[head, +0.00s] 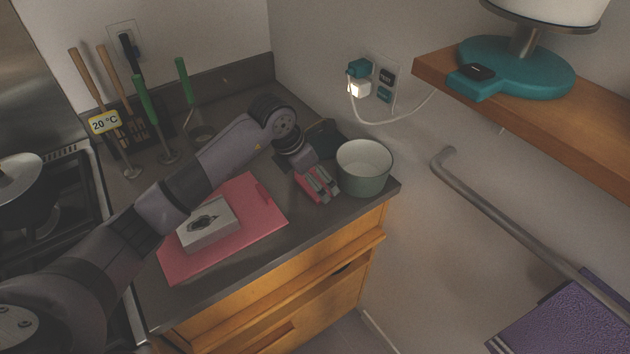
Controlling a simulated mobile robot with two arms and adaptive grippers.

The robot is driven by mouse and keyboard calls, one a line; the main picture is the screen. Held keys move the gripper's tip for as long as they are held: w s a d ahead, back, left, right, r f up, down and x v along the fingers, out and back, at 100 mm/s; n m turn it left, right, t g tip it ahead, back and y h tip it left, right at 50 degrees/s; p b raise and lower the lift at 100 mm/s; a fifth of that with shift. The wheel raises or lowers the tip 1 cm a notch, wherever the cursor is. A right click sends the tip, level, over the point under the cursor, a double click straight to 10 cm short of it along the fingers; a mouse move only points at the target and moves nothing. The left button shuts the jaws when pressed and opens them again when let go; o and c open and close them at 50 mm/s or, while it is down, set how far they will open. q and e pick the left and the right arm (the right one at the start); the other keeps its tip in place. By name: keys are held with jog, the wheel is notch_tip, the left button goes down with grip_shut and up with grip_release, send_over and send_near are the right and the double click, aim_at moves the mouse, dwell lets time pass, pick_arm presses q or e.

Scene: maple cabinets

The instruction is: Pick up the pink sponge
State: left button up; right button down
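The pink sponge (312,196) is at the right part of the dark counter, just left of the green-grey pot. Only parts of it show, since my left gripper (320,184) covers it from above. The fingers are down at the sponge, and I cannot tell whether they are shut on it or only around it. I also cannot tell whether the sponge rests on the counter. My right gripper is not in view.
The pot (364,170) stands close to the right of my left gripper. A pink cutting board (264,207) with a grey box (208,226) lies to the left. A utensil rack (128,125) is at the back. The counter's front edge is near.

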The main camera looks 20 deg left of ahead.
pick_arm(q)
jog(key=c, duration=0.9)
jog(key=shift+r, duration=0.15)
jog(key=shift+r, duration=0.2)
jog(key=shift+r+b, duration=1.6)
jog(key=shift+r, duration=8.1)
